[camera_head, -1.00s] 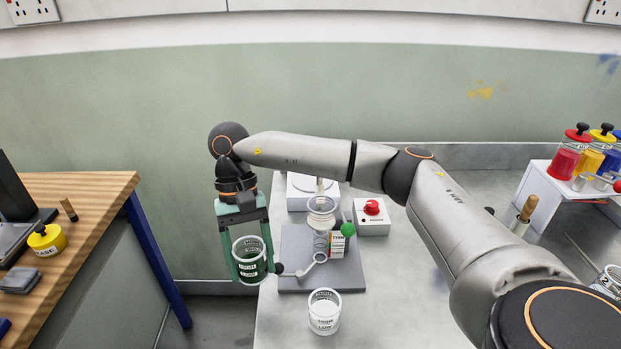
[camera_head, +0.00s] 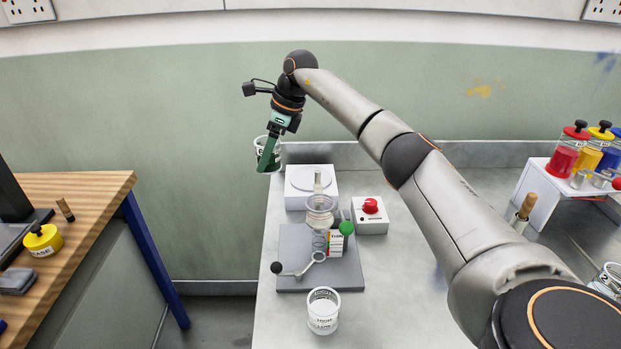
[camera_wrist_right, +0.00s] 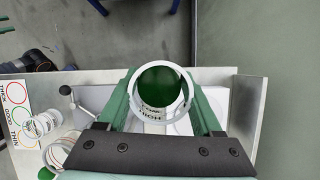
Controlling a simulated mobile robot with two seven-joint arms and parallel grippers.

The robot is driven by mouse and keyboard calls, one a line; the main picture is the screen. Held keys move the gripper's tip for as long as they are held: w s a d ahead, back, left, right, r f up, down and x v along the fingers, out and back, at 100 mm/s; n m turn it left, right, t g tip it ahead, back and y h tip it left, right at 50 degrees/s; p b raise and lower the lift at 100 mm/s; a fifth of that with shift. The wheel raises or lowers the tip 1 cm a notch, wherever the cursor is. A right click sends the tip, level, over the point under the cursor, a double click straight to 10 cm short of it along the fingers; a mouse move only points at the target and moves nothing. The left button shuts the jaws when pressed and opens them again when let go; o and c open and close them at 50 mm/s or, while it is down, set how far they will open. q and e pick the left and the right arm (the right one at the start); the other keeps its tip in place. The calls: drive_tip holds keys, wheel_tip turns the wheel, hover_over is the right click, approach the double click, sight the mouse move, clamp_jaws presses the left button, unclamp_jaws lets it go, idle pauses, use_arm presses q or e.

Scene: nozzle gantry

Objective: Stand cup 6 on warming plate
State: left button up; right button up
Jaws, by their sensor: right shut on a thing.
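My right gripper (camera_head: 270,152) is shut on a clear, printed cup (camera_head: 260,143) with green contents. It holds the cup upright in the air at the back left corner of the grey bench. The right wrist view shows the cup (camera_wrist_right: 163,112) from above, between the two green fingers; its number cannot be read. The warming plate looks to be the white square unit with a round top (camera_head: 312,178) at the back of the bench. The cup is left of it and higher, apart from it. The plate's top is empty. My left gripper is not in view.
A box with a red knob (camera_head: 371,215) stands right of the white unit. In front is a grey base (camera_head: 347,275) with a clear vessel stand and a black-knobbed lever. Another printed cup (camera_head: 323,312) stands nearer. Coloured jars (camera_head: 566,158) are at the right.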

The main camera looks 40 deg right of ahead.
drive_tip(key=w+d+r+m+t+h, duration=0.1)
drive_tip(key=d+m+h, duration=0.2)
drive_tip(key=d+m, duration=0.45)
drive_tip(key=m+h, duration=0.2)
drive_tip(key=m, duration=0.4)
hover_over(308, 174)
drive_tip(key=s, duration=0.1)
drive_tip(key=f, duration=1)
drive_tip(key=shift+s+a+f+b, duration=0.15)
drive_tip(key=shift+a+b, duration=0.05)
drive_tip(key=shift+b, duration=0.1)
drive_tip(key=shift+f, duration=0.15)
drive_tip(key=o, duration=1.4)
drive_tip(key=shift+s+r, duration=0.1)
drive_tip(key=shift+r, duration=0.35)
drive_tip(key=v, duration=1.1)
drive_tip(key=shift+r, duration=0.2)
